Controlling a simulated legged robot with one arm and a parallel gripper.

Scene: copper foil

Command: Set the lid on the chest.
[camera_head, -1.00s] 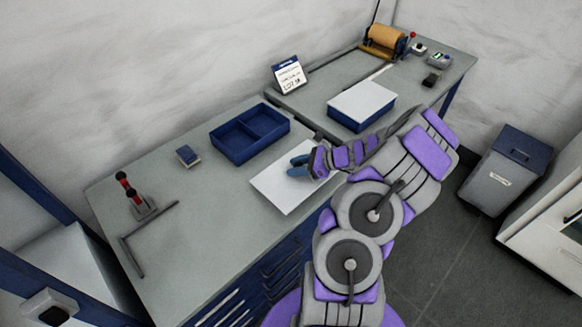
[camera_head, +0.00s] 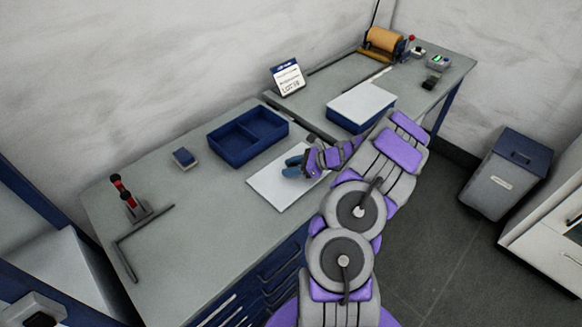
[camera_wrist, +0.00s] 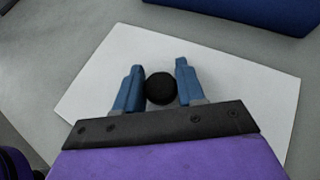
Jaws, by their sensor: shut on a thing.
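The lid (camera_head: 268,187) is a flat white panel near the front edge of the bench. It fills much of the wrist view (camera_wrist: 250,100), with a round black knob (camera_wrist: 161,88) on top. My gripper (camera_head: 290,167) is over the lid, its blue fingers shut on the knob, one on each side; they also show in the wrist view (camera_wrist: 158,76). Whether the lid is clear of the bench is hard to tell. An open blue box (camera_head: 265,148) with two compartments, seemingly the chest, stands just behind the lid. Its edge also shows at the wrist view's top right (camera_wrist: 245,12).
A second blue box with a white top (camera_head: 360,102) stands to the right. A small blue block (camera_head: 184,157) and a red-handled tool (camera_head: 126,193) are left. A sign (camera_head: 288,78) stands behind.

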